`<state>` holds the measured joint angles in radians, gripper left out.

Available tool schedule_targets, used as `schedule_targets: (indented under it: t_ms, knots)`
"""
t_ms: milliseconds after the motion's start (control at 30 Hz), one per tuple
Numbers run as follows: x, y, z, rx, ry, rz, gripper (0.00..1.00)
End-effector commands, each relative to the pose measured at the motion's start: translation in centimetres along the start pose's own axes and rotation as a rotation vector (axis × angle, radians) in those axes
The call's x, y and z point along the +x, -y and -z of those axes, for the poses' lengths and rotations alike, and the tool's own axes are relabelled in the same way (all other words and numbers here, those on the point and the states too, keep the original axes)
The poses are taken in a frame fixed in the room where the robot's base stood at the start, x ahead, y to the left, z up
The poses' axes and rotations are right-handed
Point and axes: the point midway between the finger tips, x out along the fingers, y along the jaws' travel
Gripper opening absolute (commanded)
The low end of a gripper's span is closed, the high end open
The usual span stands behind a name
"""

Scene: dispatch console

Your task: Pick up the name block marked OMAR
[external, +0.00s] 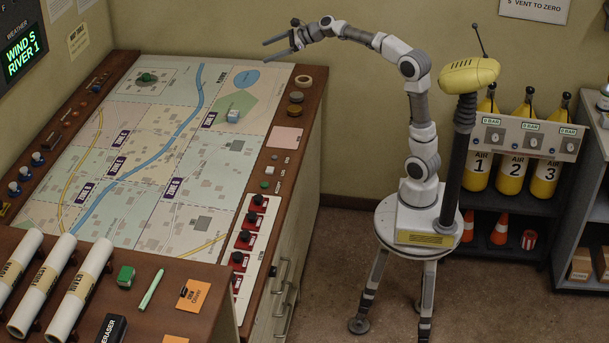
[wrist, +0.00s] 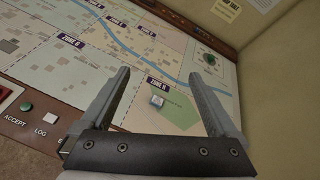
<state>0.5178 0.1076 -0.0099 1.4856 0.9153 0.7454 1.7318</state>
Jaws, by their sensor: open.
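My gripper (external: 264,53) is open and empty, above the far right part of the console and apart from the block. Its two fingers also show wide apart in the wrist view (wrist: 158,74).
A green piece (external: 147,77) stands at the map's far left. Red switches (external: 246,239) line the near right. The map around the blue block is clear.

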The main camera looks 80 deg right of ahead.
Motion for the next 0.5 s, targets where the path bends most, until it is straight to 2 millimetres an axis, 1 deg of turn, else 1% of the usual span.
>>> schedule_targets:
  t_ms: [33, 200, 233, 300, 500]
  knots:
    - [0.3, 1.6, 0.6, 0.090, 0.002, 0.029, 0.95]
    - [1.1, 6.3, 3.1, 0.390, 0.027, 0.131, 0.95]
    - [1.4, 6.5, 3.8, 0.420, 0.029, 0.139, 0.95]
    - [2.2, 5.5, 5.3, 0.409, 0.028, 0.133, 0.95]
    - [4.2, 4.0, 9.3, 0.405, 0.027, 0.131, 0.95]
